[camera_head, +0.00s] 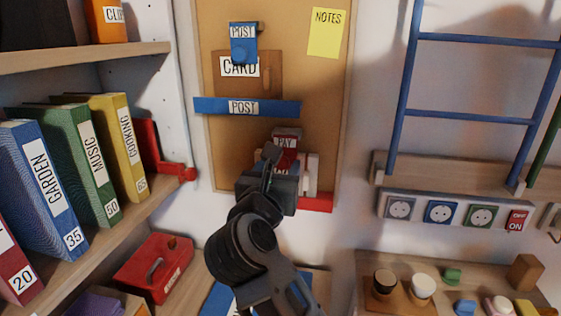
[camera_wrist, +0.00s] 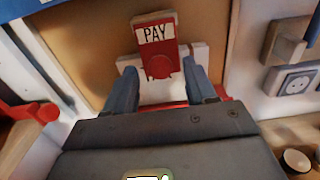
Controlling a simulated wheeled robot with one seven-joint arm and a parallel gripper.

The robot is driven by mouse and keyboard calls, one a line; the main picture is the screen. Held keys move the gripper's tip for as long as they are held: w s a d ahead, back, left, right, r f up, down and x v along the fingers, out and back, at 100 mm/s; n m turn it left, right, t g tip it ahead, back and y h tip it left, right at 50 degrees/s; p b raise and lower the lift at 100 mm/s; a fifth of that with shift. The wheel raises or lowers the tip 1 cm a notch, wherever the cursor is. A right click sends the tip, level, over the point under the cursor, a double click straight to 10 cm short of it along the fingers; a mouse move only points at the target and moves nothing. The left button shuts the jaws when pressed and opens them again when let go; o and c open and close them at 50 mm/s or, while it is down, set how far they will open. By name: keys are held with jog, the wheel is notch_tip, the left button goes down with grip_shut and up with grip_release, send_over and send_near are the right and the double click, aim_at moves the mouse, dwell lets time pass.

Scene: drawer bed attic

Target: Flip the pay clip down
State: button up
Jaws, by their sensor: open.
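The pay clip (camera_head: 286,140) is a red flap with a white PAY label, on the lower part of the cork board (camera_head: 326,120). In the wrist view the pay clip (camera_wrist: 157,50) stands upright with its label at the top and a round red knob below. A white backing piece (camera_wrist: 205,55) shows behind it. My gripper (camera_wrist: 165,90) is open, its two blue-grey fingers on either side below the clip's lower part. Whether they touch it I cannot tell. In the head view my gripper (camera_head: 270,165) hides the clip's lower left part.
A blue POST bar (camera_head: 200,106), a CARD holder (camera_head: 272,75) and a blue POST clip (camera_head: 243,42) are higher on the board. Shelves with books (camera_head: 82,160) stand at left. Sockets (camera_head: 440,212) and a blue ladder (camera_head: 470,117) are at right.

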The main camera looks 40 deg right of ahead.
jog(key=shift+x, duration=0.95)
jog(key=shift+c, duration=0.2)
jog(key=c, duration=1)
jog(key=f+h+b, duration=0.1)
jog(key=b, duration=0.2)
jog(key=shift+w+d+f, duration=0.1)
jog(key=shift+d+f, duration=0.05)
jog(key=shift+d, duration=0.05)
jog(key=shift+w+d+t+h+b, duration=0.1)
jog(key=shift+t+h+b, duration=0.25)
jog(key=shift+b, duration=0.55)
jog(key=shift+t, duration=0.25)
